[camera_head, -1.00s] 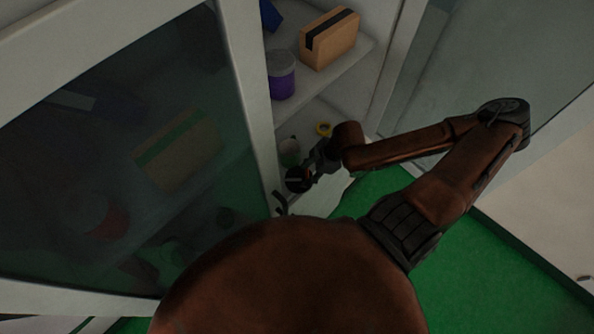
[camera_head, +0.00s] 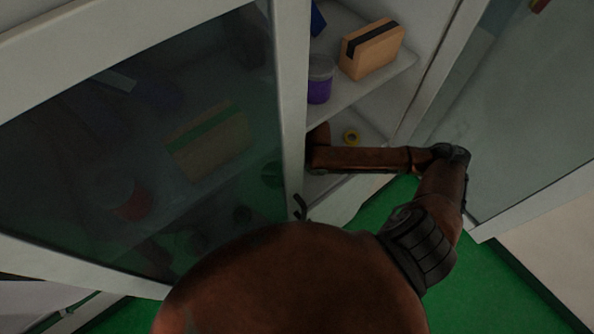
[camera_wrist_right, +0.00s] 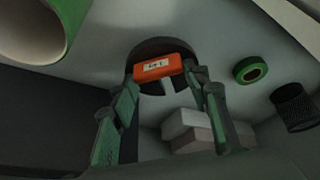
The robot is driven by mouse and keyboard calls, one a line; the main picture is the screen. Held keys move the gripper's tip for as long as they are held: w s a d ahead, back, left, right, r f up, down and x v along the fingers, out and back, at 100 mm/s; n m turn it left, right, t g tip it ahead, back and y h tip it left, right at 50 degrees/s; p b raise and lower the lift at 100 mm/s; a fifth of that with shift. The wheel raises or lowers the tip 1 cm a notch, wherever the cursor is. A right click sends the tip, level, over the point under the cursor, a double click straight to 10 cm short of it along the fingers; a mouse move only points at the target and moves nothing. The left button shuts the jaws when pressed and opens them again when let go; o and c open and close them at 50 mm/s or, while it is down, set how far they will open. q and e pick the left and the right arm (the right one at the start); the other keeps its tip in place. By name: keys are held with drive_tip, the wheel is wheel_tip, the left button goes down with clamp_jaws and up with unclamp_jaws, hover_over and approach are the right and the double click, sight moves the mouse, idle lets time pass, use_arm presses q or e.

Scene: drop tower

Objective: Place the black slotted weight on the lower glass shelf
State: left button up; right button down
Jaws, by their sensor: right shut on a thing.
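The black slotted weight (camera_wrist_right: 160,47) shows in the right wrist view as a dark disc with an orange labelled block (camera_wrist_right: 165,67) at its near side. My right gripper (camera_wrist_right: 166,82) is shut on it, one finger on each side of the block. In the head view the right arm reaches into the open cabinet; its hand is hidden behind the door frame. A lower shelf surface (camera_head: 375,133) shows under the shelf with the cardboard box. I cannot tell whether the weight touches a shelf. My left gripper is not in view.
The left glass door (camera_head: 60,170) and its frame stand close to my arm. An upper shelf (camera_head: 385,82) holds a cardboard box (camera_head: 372,56) and purple tub (camera_head: 319,90). A mesh cup (camera_wrist_right: 294,107) and pale boxes (camera_wrist_right: 195,125) are near the gripper.

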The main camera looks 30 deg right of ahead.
drive_tip(key=shift+w+a+r, duration=0.1)
drive_tip(key=shift+w+a, duration=0.3)
drive_tip(key=shift+f+p, duration=0.35)
drive_tip(key=shift+f, duration=1.4)
drive_tip(key=c, duration=1.4)
unclamp_jaws()
drive_tip(key=shift+s+d+f, duration=0.1)
drive_tip(key=shift+s+f, duration=0.05)
drive_tip(key=shift+o, duration=0.2)
drive_tip(key=v, duration=0.4)
drive_tip(key=shift+d+r, duration=0.1)
drive_tip(key=shift+r, duration=0.15)
drive_tip(key=s+d, duration=0.8)
drive_tip(key=s, duration=0.1)
drive_tip(key=shift+d+r, duration=0.15)
drive_tip(key=shift+r, duration=0.1)
